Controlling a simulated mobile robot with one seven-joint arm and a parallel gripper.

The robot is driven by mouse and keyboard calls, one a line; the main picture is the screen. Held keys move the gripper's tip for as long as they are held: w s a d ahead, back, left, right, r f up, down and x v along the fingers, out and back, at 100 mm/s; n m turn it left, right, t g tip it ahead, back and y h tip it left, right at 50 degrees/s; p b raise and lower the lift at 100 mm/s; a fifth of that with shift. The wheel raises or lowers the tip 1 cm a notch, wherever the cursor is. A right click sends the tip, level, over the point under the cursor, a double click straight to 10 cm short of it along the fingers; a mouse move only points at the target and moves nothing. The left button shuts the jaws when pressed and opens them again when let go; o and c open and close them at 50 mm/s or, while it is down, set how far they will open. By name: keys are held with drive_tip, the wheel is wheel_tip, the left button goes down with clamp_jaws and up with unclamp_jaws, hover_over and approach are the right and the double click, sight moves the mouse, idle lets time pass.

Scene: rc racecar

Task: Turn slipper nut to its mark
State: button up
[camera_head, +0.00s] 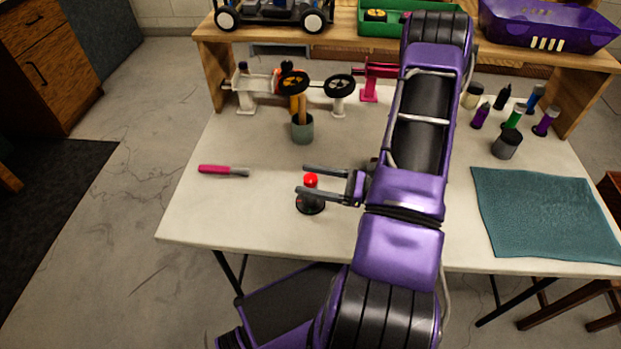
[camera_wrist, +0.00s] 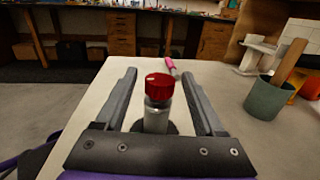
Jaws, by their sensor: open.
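The slipper nut looks to be the red knob (camera_head: 311,180) on a small post with a round dark base (camera_head: 311,205), standing on the table. In the wrist view the red knob (camera_wrist: 160,86) has a pale mark on its top and sits on a grey metal cylinder (camera_wrist: 157,115). My gripper (camera_head: 304,179) is open, level, with one finger on each side of the post; it also shows in the wrist view (camera_wrist: 160,75). Gaps show between both fingers and the knob. A matching mark on the base cannot be made out.
A pink-handled tool (camera_head: 222,170) lies to the left on the table (camera_head: 250,215). A grey-green cup (camera_head: 302,129) with wooden sticks stands behind. Behind it is a white stand (camera_head: 246,95) with wheels. Bottles, a dark jar (camera_head: 506,145) and a teal mat (camera_head: 545,215) are at right.

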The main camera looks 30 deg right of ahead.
drive_tip(key=shift+w+a, duration=0.1)
clamp_jaws()
idle(0.3)
drive_tip(key=shift+m+t+h, duration=0.6)
drive_tip(key=shift+t+h, duration=0.1)
unclamp_jaws()
